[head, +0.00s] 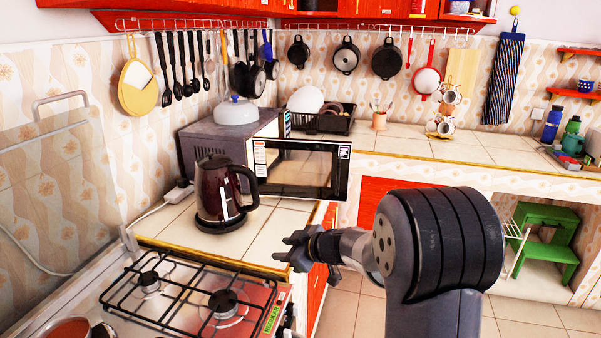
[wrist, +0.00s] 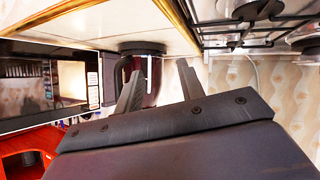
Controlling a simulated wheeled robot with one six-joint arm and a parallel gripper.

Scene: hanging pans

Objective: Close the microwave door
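The microwave (head: 222,146) stands on the counter against the left wall. Its dark-framed door (head: 300,170) stands open, reaching out to the right past the counter edge. The door also shows at the left of the wrist view (wrist: 22,116), which looks upside down. My gripper (head: 287,249) is near the counter's front edge, in front of and below the door, apart from it. In the wrist view the two fingers (wrist: 157,82) are spread with nothing between them. The microwave's interior is mostly hidden behind the door.
A dark red kettle (head: 216,192) stands on the counter in front of the microwave, left of my gripper; it also shows beyond the fingers (wrist: 150,75). A gas hob (head: 190,300) lies at the near left. The floor (head: 345,300) right of the counter looks clear.

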